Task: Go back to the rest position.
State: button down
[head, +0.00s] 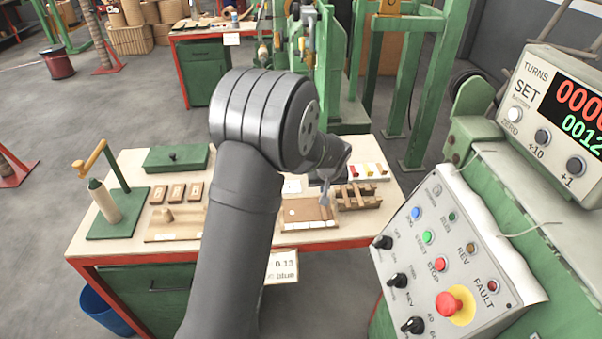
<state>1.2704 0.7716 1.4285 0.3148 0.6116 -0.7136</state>
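My arm rises from the bottom middle of the head view and bends at a large grey joint over the workbench (110,240). My gripper (326,196) hangs at the right of that joint, above the right half of the bench. It is small and partly hidden by the arm, so I cannot tell whether its fingers are open or shut. No held object can be made out. Below it lies a wooden tray (300,226), and a slotted wooden rack (358,197) stands just to its right. I cannot tell whether the gripper touches either.
A green stand with a pale spool (104,201), a green box (176,158) and small wooden blocks (178,192) are on the bench's left. A control panel (450,255) and a turns counter (565,110) stand close on the right. A green machine frame (328,70) rises behind.

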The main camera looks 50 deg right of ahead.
aim_at(322, 207)
notch_tip(322, 207, down, 6)
jog(key=shift+r, duration=0.1)
dwell(0.4)
dwell(0.4)
jog(key=shift+w+a+r, duration=0.1)
jog(key=shift+r, duration=0.05)
jog(key=w+a+r+n, duration=0.1)
jog(key=w+a+r, duration=0.3)
jog(key=a+r, duration=0.8)
jog(key=w+a+r+n, duration=0.1)
jog(key=w+a+r, duration=0.5)
jog(key=a, duration=1)
jog(key=s+a+r+n+t, duration=0.1)
jog(key=s+a+r, duration=0.15)
jog(key=a, duration=0.45)
jog(key=s+a+r, duration=0.2)
jog(key=s+a, duration=0.2)
jog(key=a, duration=0.3)
jog(key=s+a+f+n+y, duration=0.1)
jog(key=s+a+f, duration=0.3)
jog(key=s+a, duration=0.5)
jog(key=shift+s+a+t, duration=0.4)
jog(key=shift+a, duration=0.65)
